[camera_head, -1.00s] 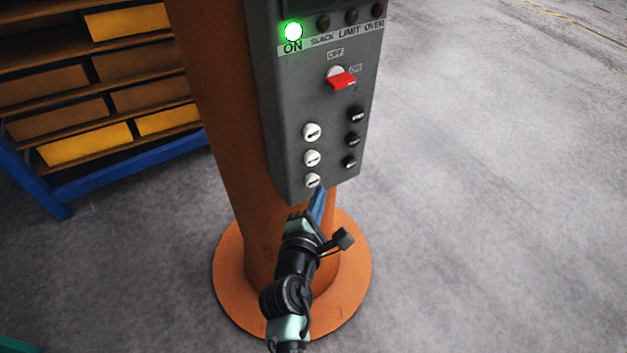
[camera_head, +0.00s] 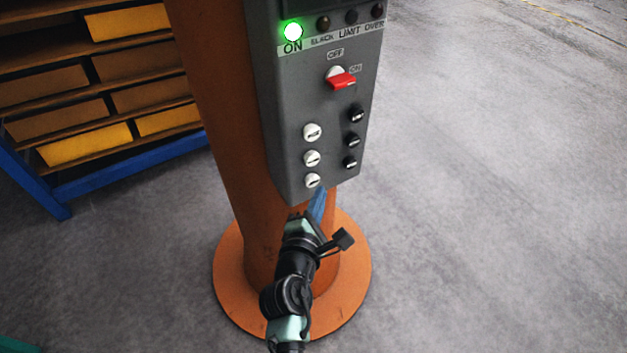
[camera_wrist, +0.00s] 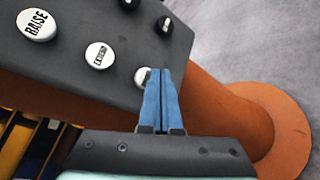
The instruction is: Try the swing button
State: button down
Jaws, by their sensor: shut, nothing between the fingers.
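The grey control box (camera_head: 290,100) hangs on an orange column and carries a left row of white buttons and a right row of black ones. In the wrist view one white button (camera_wrist: 37,24) reads RAISE; the lettering on the middle white button (camera_wrist: 99,55) is unclear. The lowest white button (camera_wrist: 142,76) is partly hidden by my fingers, so its label cannot be read; it also shows in the head view (camera_head: 313,181). I cannot tell which is the swing button. My gripper (camera_wrist: 161,72) is shut and empty, its blue tips at the lowest white button; contact cannot be told.
The red switch (camera_head: 341,80) sits at ON, and the green ON lamp (camera_head: 293,32) is lit. The orange column (camera_head: 215,110) has a round base (camera_head: 230,270). A blue-framed shelf (camera_head: 130,170) with bins stands left. The floor at right is clear.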

jog(key=shift+w, duration=0.1)
dwell(0.5)
jog(key=shift+w+a, duration=0.25)
jog(key=shift+w, duration=0.05)
jog(key=shift+w+a+b, duration=0.3)
jog(key=shift+w, duration=0.05)
dwell(2.7)
jog(key=shift+s, duration=0.1)
dwell(2.2)
jog(key=shift+s+d+p, duration=0.55)
jog(key=shift+s, duration=0.05)
jog(key=shift+s+d+p, duration=0.7)
jog(key=shift+s+d, duration=0.05)
jog(key=shift+s, duration=0.3)
jog(key=shift+s+d+p, duration=0.65)
jog(key=shift+s+d, duration=0.05)
jog(key=shift+s, duration=0.3)
